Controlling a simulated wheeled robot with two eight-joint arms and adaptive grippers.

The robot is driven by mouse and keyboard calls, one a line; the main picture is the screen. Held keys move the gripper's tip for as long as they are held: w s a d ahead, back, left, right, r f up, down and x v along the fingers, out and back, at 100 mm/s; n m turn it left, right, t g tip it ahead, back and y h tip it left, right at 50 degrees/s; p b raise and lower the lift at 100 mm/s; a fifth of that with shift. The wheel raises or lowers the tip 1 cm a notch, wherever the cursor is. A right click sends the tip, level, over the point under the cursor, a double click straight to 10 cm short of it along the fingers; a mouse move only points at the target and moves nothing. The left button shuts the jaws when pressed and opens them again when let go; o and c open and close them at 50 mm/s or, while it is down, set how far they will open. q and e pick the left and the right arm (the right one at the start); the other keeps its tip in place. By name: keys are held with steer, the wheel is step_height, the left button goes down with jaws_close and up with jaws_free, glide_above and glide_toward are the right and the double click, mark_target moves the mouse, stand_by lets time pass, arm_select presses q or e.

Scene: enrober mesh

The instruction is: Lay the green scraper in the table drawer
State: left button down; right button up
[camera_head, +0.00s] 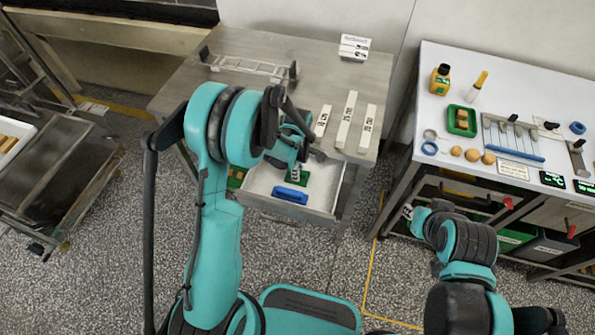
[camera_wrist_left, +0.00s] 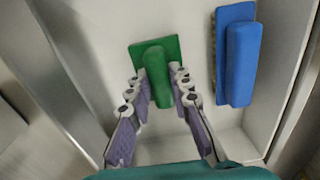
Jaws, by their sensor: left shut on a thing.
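The table drawer (camera_head: 325,205) is pulled out from the steel table and has a pale inside. My left gripper (camera_head: 296,174) reaches down into it. In the left wrist view, my left gripper (camera_wrist_left: 161,88) is shut on the handle of the green scraper (camera_wrist_left: 153,52). In the head view, part of the green scraper (camera_head: 302,180) shows beside the gripper. The scraper is over or on the drawer floor; whether it touches cannot be told. My right gripper (camera_head: 408,211) shows small beside the right-hand table, and its jaws are too unclear to read.
A blue brush (camera_head: 290,195) lies in the drawer near its front wall; it also shows in the left wrist view (camera_wrist_left: 237,55). Several labelled white bars (camera_head: 346,120) and a metal rack (camera_head: 248,67) lie on the steel table. The right-hand table (camera_head: 525,80) holds tools and a green tray (camera_head: 462,121).

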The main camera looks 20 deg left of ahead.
arm_select(q)
steer(key=shift+f, duration=0.1)
steer(key=c, duration=1.4)
jaws_free()
steer(key=shift+o, duration=0.2)
steer(key=shift+r, duration=0.5)
steer(key=s+a+r+m+t+p, duration=0.15)
steer(key=s+r+m, duration=0.25)
steer(key=r, duration=0.7)
steer(key=s+r+m+t+p, duration=0.2)
steer(key=s+r+m, duration=0.1)
steer(key=r, duration=0.8)
steer(key=s+a+r+m+t, duration=0.1)
steer(key=s+r+m+t, duration=0.2)
steer(key=s+m, duration=0.7)
steer(key=shift+s+a+r+m+t, duration=0.15)
steer(key=shift+s+r+m+t, duration=0.15)
steer(key=shift+s+r+t, duration=0.05)
